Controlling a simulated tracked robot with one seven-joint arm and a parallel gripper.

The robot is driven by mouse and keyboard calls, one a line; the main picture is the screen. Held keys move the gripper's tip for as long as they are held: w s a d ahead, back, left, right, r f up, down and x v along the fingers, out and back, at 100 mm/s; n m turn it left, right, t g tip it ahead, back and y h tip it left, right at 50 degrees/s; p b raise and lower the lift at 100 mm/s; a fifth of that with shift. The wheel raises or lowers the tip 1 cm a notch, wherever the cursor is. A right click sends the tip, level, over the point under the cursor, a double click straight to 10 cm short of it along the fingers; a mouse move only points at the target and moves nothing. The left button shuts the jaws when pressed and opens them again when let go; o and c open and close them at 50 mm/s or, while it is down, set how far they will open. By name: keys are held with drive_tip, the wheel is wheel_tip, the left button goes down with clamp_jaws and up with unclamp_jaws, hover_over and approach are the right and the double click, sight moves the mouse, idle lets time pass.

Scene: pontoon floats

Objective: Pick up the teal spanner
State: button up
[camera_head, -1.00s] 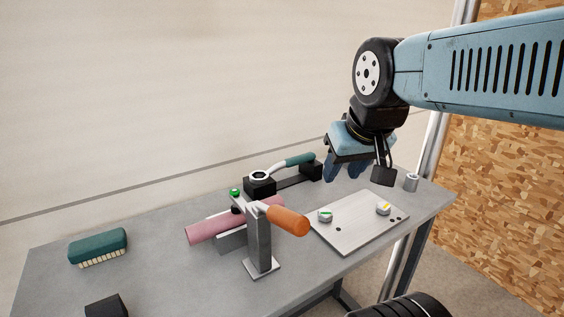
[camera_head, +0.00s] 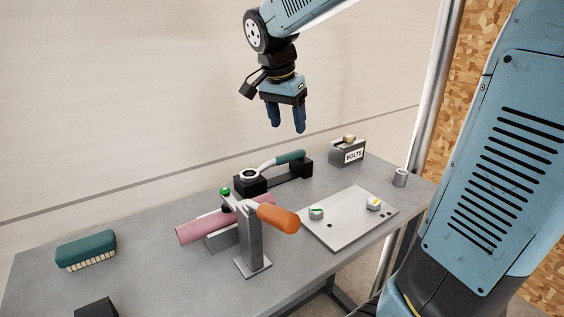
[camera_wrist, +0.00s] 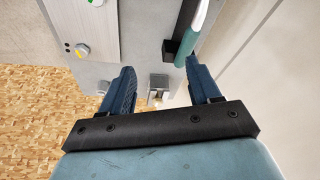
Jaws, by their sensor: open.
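The teal spanner (camera_head: 290,157) has a teal handle and a pale metal shank with a ring end. It rests on a black holder (camera_head: 285,178) with two blocks at the back of the bench, its ring over the left block. My gripper (camera_head: 286,130) is open and empty, pointing down above the spanner's handle and apart from it. In the wrist view, the teal handle (camera_wrist: 187,48) shows at the upper right, beyond the right fingertip, and the space between the fingers (camera_wrist: 160,78) holds no spanner.
A metal plate with bolts (camera_head: 345,225), a small cylinder (camera_head: 400,177), an orange-handled clamp (camera_head: 252,240) on a pink tube (camera_head: 190,232) and a teal brush (camera_head: 86,247) share the bench.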

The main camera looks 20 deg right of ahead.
sight(282, 156)
drive_tip(key=w+a+f+m+h, duration=0.2)
drive_tip(key=w+a+m, duration=0.2)
drive_tip(key=w, duration=0.4)
drive_tip(key=shift+g, duration=0.4)
drive_tip(key=x, duration=1.3)
drive_tip(key=shift+d+f, duration=0.2)
drive_tip(key=shift+f, duration=0.1)
clamp_jaws()
